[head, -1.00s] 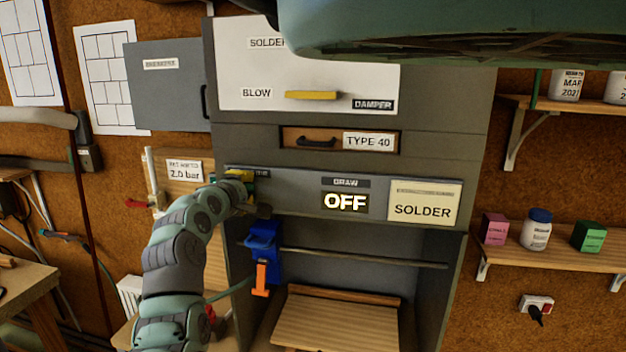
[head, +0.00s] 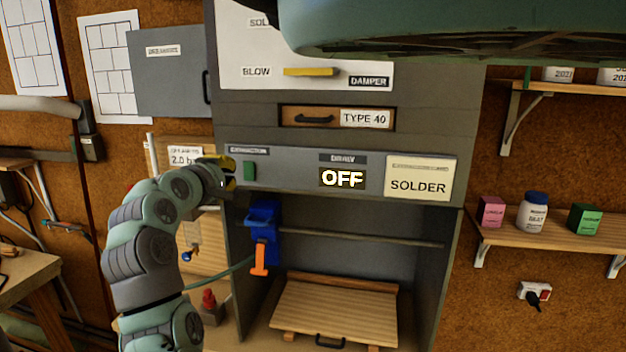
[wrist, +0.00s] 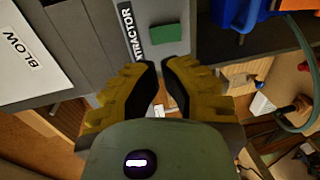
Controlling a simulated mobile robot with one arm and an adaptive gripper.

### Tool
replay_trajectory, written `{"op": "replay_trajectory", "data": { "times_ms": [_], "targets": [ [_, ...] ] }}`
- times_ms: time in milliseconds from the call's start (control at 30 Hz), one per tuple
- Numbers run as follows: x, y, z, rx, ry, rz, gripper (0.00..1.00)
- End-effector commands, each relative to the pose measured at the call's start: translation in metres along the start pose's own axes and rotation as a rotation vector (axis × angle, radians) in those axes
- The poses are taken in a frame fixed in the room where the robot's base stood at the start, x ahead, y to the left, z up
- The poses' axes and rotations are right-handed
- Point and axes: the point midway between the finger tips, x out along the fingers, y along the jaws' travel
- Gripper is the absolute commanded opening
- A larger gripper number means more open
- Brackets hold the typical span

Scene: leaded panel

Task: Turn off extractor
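The extractor switch is a green rocker (head: 249,171) under the EXTRACTOR label (head: 248,151), at the left of the hood's grey panel. It also shows in the wrist view as a green block (wrist: 170,34), beyond the fingertips. The DRAW display (head: 343,178) reads OFF in lit letters. My gripper (head: 231,173) is just left of the switch in the head view, apart from it in the picture. In the wrist view its yellow fingers (wrist: 160,64) have a narrow gap between the tips, with nothing held.
A blue and orange tool (head: 263,238) hangs below the panel at left. The BLOW damper handle (head: 310,71) is above, with a TYPE 40 drawer (head: 315,118) beneath it. A grey cabinet door (head: 170,75) is at upper left. A wooden board (head: 335,310) lies inside the hood.

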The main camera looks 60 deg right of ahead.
Motion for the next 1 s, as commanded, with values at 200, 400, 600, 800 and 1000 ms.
{"op": "replay_trajectory", "data": {
  "times_ms": [200, 400, 600, 800, 1000],
  "targets": [
    [-0.025, -0.005, -0.002, -0.002, 0.005, 0.005, 0.00],
    [-0.043, -0.006, -0.001, -0.001, 0.003, 0.001, 0.00],
    [-0.051, -0.005, -0.001, -0.002, 0.003, -0.001, 0.00],
    [-0.052, -0.005, -0.001, -0.002, 0.002, -0.003, 0.00],
    [-0.052, -0.005, -0.001, -0.002, 0.002, -0.002, 0.00]
  ]
}}
